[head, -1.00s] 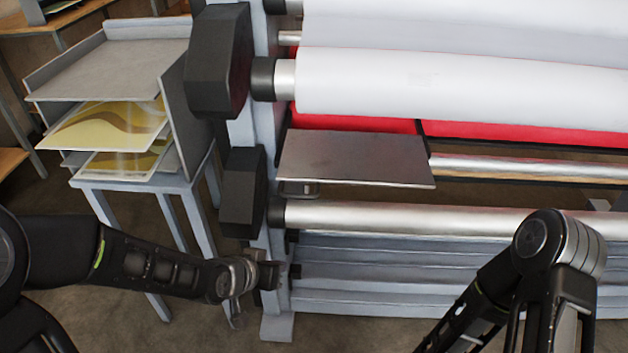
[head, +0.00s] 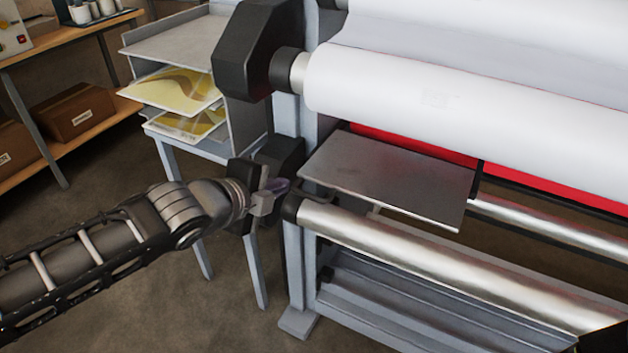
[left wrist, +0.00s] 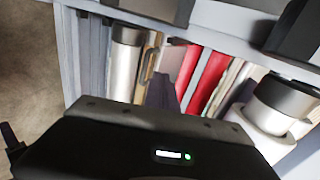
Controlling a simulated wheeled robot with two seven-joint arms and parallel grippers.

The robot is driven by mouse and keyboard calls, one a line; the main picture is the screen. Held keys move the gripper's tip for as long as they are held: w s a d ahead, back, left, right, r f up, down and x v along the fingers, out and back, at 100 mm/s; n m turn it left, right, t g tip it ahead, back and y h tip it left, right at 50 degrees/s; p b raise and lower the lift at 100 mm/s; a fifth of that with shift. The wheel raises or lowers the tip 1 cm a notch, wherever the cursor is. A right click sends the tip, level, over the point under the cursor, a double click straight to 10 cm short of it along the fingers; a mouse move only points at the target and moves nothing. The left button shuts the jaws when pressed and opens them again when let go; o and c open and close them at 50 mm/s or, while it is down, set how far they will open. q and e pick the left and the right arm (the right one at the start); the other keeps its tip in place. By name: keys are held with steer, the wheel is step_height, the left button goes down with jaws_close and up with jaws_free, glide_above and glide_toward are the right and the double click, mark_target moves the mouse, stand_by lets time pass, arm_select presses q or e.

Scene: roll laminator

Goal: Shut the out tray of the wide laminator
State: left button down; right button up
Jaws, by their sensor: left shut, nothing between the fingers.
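The wide laminator (head: 440,90) fills the right of the head view. Its out tray (head: 390,182), a flat dark metal plate, sticks out between the big white roll and the lower steel roller. A thin curved bar, like a handle, shows under the tray's left end. My left gripper (head: 278,188) is shut and empty, just left of the tray's left end and in front of the laminator's dark side housing. I see no clear contact with the tray. The left wrist view shows the laminator's rollers and red strips beyond my gripper.
A grey stand with shelves (head: 172,48) holding yellow printed sheets (head: 180,92) is behind my left arm. The steel roller (head: 430,262) runs below the tray. Wooden shelves with cardboard boxes (head: 75,110) stand far left. The floor at lower left is clear.

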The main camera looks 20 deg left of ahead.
mark_target(299, 191)
arm_select(q)
steer(key=shift+a, duration=0.1)
stand_by(0.3)
steer(key=shift+w, duration=0.1)
steer(key=x, duration=0.9)
steer(key=shift+f, duration=0.3)
steer(key=shift+w, duration=0.3)
